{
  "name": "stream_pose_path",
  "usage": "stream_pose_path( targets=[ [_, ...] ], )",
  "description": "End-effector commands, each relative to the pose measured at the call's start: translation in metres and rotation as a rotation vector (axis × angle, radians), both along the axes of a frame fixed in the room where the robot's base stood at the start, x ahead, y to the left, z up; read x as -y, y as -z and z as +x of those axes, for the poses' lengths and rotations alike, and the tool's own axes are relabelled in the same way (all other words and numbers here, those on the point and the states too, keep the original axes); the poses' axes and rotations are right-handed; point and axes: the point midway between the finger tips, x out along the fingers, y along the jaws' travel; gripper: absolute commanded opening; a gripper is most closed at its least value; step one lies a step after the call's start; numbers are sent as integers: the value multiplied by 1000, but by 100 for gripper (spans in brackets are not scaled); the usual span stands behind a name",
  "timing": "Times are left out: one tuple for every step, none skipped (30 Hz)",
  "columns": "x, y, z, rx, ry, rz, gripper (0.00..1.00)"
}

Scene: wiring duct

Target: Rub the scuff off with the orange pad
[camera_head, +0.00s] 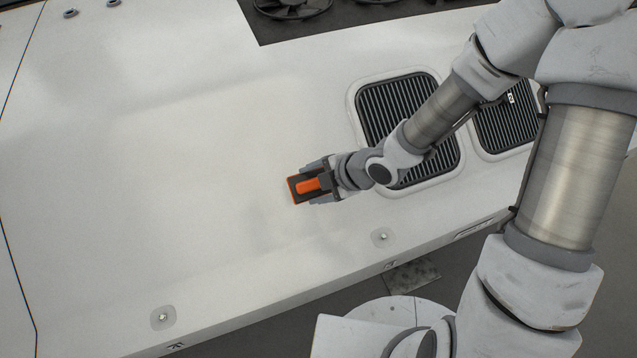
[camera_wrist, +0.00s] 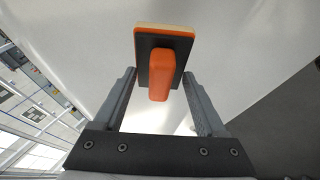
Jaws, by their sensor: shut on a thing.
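The orange pad (camera_head: 296,190) has a dark plate, an orange rim and an orange grip. In the wrist view the pad (camera_wrist: 165,40) also shows a cream layer along its far edge. My gripper (camera_head: 317,186) is shut on the pad's orange grip, with one grey finger on each side in the wrist view (camera_wrist: 159,78). The pad is over the white panel (camera_head: 180,150), left of the slatted vents. I cannot tell whether its face touches the panel. I cannot make out a distinct scuff; the surface under the pad is hidden.
Two dark slatted vents (camera_head: 388,105) are set in the panel under and beside my arm. A dark recess with fans (camera_head: 330,22) lies at the top. Small round fittings (camera_head: 162,317) sit near the panel's lower edge. The panel left of the pad is clear.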

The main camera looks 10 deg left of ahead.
Motion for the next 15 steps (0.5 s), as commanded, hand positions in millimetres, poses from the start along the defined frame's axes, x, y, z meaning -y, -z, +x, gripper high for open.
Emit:
stream_pose_path(
  targets=[
    [-5,11,1,1,-1,1,0],
    [-8,14,1,1,-2,1,0],
    [-12,18,3,2,-1,0,0],
    [-15,22,3,2,-1,0,0],
    [-17,25,4,2,-1,0,0],
    [-21,29,4,1,-2,1,0],
    [-24,32,5,1,0,0,0],
    [-27,35,6,2,0,1,0],
    [-31,39,7,3,-1,1,0],
    [-34,42,7,2,0,1,0],
    [-36,45,8,2,1,1,0],
    [-32,37,11,-2,7,0,0],
    [-27,34,13,-2,8,-1,0],
    [-24,34,15,-3,7,-1,0],
    [-20,34,17,-3,8,0,0]
  ],
)
